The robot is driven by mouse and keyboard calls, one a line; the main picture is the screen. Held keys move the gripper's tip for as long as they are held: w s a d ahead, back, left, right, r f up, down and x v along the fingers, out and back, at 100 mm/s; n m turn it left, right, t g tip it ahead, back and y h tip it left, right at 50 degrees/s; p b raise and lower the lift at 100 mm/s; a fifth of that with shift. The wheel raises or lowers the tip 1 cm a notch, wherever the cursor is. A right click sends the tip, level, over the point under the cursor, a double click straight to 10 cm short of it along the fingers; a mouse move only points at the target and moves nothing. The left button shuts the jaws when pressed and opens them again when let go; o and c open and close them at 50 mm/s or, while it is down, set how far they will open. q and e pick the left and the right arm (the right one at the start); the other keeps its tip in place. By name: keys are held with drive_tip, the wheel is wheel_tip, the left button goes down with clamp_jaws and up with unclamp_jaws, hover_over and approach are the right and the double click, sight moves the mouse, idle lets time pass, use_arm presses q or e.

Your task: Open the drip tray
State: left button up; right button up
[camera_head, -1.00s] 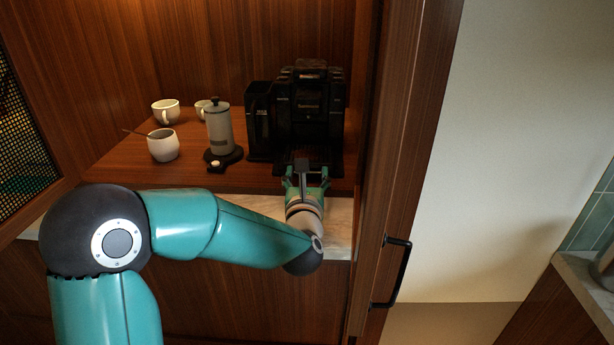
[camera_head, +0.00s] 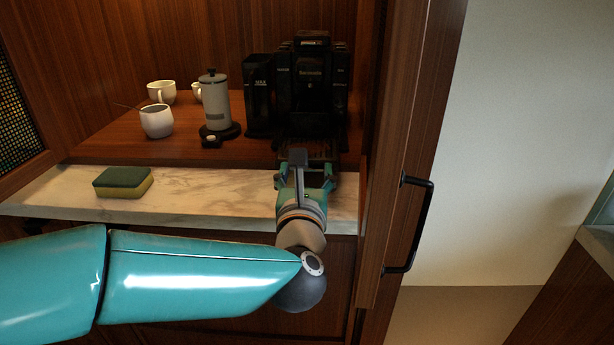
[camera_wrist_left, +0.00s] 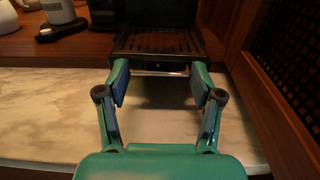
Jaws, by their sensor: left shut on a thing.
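The black coffee machine (camera_head: 312,85) stands at the back right of the wooden shelf. Its dark slatted drip tray (camera_head: 321,150) extends forward at its base. The tray (camera_wrist_left: 158,42) also shows in the left wrist view, its front near the shelf's front edge. My left gripper (camera_head: 306,184) is in front of the machine, over the marble strip. In the head view the gripper partly hides the tray's front. My right gripper is not in view.
A sponge (camera_head: 124,181) lies on the marble strip (camera_head: 210,200). A wooden door with a black handle (camera_head: 414,225) is close on the right.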

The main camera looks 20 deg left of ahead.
use_arm(q)
drive_tip(key=shift+d, duration=0.1)
drive_tip(key=o, duration=1.7)
drive_tip(key=shift+s+d, duration=0.15)
drive_tip(key=shift+s, duration=0.2)
drive_tip(key=v, duration=1.1)
drive_tip(key=shift+s+f, duration=0.1)
